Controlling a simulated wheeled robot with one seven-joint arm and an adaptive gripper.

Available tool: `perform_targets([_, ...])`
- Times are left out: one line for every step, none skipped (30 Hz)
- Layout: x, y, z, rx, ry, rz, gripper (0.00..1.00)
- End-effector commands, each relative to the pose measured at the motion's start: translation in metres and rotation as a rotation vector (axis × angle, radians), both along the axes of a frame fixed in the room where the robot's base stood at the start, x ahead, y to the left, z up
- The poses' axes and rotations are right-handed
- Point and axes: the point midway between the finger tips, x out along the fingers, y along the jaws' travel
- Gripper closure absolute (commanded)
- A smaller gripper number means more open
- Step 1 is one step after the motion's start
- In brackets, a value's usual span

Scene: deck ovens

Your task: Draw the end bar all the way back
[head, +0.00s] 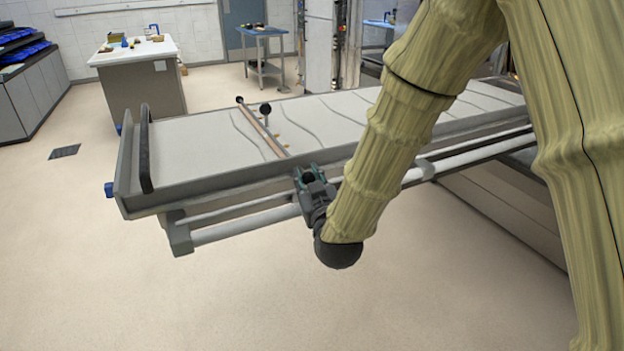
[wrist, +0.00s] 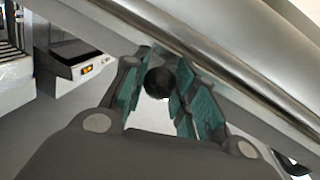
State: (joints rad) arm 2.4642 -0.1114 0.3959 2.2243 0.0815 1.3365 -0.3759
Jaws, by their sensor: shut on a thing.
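The end bar (head: 262,130) is a thin tan bar lying across the pale belt (head: 190,140) of a long grey loader, left of the belt's middle. Dark round knobs show near its far end. My gripper (head: 307,177) is at the near side rail, at the bar's near end, which it hides in the head view. In the wrist view, my gripper (wrist: 165,88) has its green-padded fingers around a dark round knob (wrist: 160,81), shut on it beside the long metal rail (wrist: 215,60).
A dark padded handle (head: 146,150) stands across the loader's left end. Round rails (head: 245,224) run under its near side. A worktable (head: 139,75) and a blue-topped table (head: 262,32) stand behind. The floor in front of the loader is clear.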

Motion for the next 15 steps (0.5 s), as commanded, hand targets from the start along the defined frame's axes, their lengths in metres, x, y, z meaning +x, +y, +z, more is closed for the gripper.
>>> perform_targets([-0.0025, 0.0036, -0.0015, 0.000, 0.004, 0.008, 1.00])
perform_targets([-0.0025, 0.0036, -0.0015, 0.000, 0.004, 0.008, 1.00])
perform_targets([-0.0026, 0.0037, -0.0015, 0.001, 0.004, 0.008, 1.00])
perform_targets([-0.0026, 0.0038, -0.0017, 0.001, 0.004, 0.008, 1.00])
perform_targets([-0.0026, 0.0038, -0.0017, 0.001, 0.004, 0.009, 1.00])
perform_targets([-0.0026, 0.0039, -0.0017, 0.001, 0.004, 0.009, 1.00])
perform_targets([-0.0027, 0.0039, -0.0017, 0.001, 0.004, 0.009, 1.00])
perform_targets([-0.0027, 0.0040, -0.0017, 0.001, 0.004, 0.009, 0.71])
perform_targets([-0.0027, 0.0042, -0.0016, 0.001, 0.003, 0.010, 0.64])
perform_targets([-0.0027, 0.0040, -0.0016, 0.001, 0.003, 0.010, 0.58])
perform_targets([-0.0025, 0.0036, -0.0015, 0.001, 0.003, 0.010, 0.53])
perform_targets([-0.0022, 0.0029, -0.0014, 0.001, 0.003, 0.008, 0.49])
perform_targets([-0.0021, 0.0023, -0.0013, 0.001, 0.003, 0.007, 0.49])
perform_targets([-0.0019, 0.0016, -0.0012, 0.000, 0.002, 0.006, 0.49])
perform_targets([-0.0016, 0.0009, -0.0011, 0.000, 0.002, 0.005, 0.49])
